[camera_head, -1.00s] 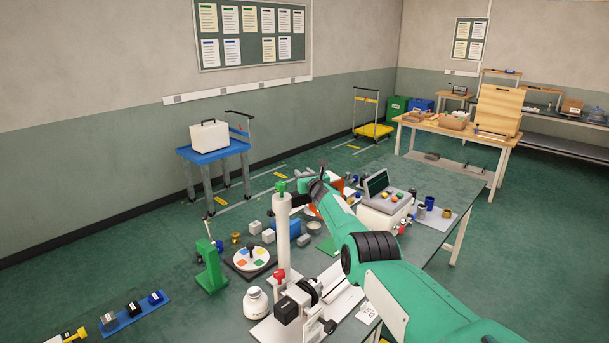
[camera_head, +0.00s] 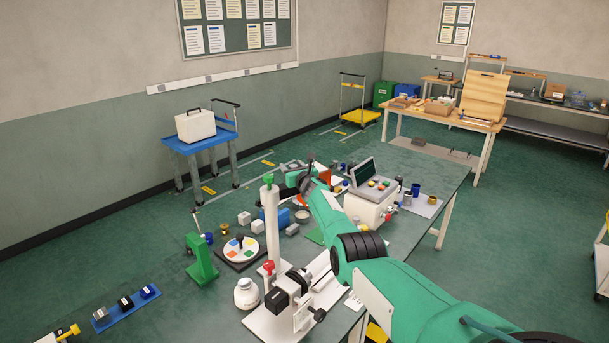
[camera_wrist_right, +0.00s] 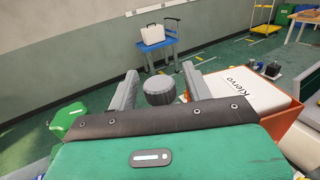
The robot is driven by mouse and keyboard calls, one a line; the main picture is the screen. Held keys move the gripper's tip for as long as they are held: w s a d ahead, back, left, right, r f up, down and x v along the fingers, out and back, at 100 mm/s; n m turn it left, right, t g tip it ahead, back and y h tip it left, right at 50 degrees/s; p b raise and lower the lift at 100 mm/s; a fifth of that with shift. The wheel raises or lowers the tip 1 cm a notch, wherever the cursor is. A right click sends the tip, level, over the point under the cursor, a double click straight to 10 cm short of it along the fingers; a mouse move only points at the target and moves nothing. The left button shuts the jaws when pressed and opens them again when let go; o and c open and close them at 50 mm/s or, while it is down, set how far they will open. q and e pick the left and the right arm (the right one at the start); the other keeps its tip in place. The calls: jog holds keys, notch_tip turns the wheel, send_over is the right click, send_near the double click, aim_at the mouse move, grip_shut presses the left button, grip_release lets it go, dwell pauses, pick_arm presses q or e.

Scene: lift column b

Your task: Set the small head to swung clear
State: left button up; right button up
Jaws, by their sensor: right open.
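A white upright column (camera_head: 270,228) with a green knob on top (camera_head: 268,181) and a red knob (camera_head: 268,267) low on it stands at the bench's near end. Beside its foot, a black block-shaped unit (camera_head: 277,299) sits on a white base plate (camera_head: 257,323). I cannot tell which part is the small head or how it is set. My right gripper (camera_head: 289,190) is beyond the column, partly hidden. In the right wrist view, its two grey fingers (camera_wrist_right: 160,82) are apart, with a dark grey ribbed cylinder (camera_wrist_right: 160,91) showing between them; contact is unclear. My left gripper is not in view.
A green stand (camera_head: 201,260), a disc with coloured patches (camera_head: 240,249) and a white jar (camera_head: 246,293) stand left of the column. A console (camera_head: 371,204) stands right of my arm. An orange box with a white panel (camera_wrist_right: 245,101) is close right of the fingers.

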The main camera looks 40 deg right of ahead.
jog(key=p+v, duration=0.2)
jog(key=p, duration=0.1)
jog(key=shift+s+r, duration=0.1)
jog(key=shift+r, duration=0.1)
jog(key=p+v, duration=0.2)
jog(key=v, duration=0.8)
jog(key=shift+f+p, duration=0.2)
jog(key=shift+p, duration=0.1)
jog(key=shift+s+a, duration=0.1)
jog(key=shift+s, duration=0.05)
